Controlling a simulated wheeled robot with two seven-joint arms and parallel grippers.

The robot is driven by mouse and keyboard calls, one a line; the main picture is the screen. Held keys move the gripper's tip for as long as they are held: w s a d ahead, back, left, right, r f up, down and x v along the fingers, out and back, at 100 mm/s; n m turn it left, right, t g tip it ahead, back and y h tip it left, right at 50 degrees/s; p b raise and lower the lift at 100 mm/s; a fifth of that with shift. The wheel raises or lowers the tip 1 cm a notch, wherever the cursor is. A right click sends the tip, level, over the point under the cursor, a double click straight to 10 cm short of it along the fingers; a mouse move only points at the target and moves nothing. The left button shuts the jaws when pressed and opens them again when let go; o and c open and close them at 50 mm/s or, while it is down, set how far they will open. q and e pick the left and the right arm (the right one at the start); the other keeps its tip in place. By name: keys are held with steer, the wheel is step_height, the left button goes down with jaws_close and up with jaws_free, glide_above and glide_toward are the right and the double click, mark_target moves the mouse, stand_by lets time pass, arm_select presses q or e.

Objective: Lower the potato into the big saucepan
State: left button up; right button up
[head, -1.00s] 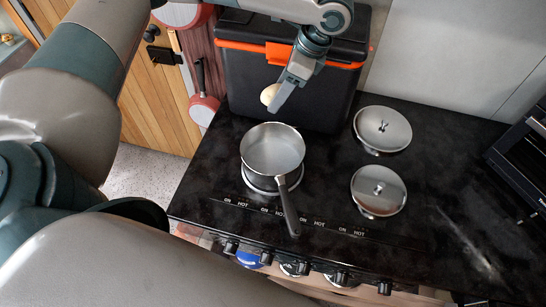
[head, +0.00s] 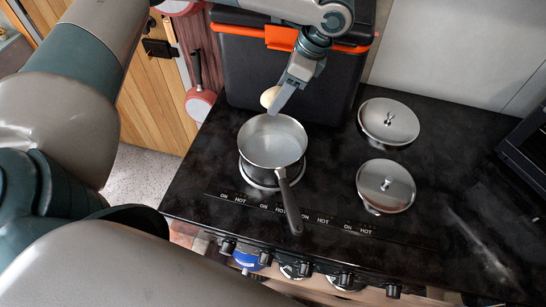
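The big saucepan (head: 272,147) is an open steel pan with a dark handle, standing on a burner ring of the black hob; its inside looks empty. My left gripper (head: 276,100) reaches down above the pan's far rim, with its fingers pointing down and to the left. The pale potato (head: 269,96) is at the fingertips, partly hidden by the near finger, and the gripper appears shut on it. The potato shows just above the far rim in the picture; its exact height is hard to tell. My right gripper is not in view.
Two steel lids (head: 388,122) and (head: 385,186) lie to the right of the pan. A black box with orange trim (head: 237,75) stands close behind it. The pan's handle (head: 290,204) points toward the hob's front edge. A dark appliance (head: 527,150) stands at the far right.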

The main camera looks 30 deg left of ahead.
arm_select(q)
steer(key=shift+s, duration=0.1)
steer(key=shift+s+d+p, duration=0.65)
steer(key=shift+s+p, duration=0.1)
steer(key=shift+p, duration=0.1)
steer(key=shift+f, duration=0.1)
stand_by(0.6)
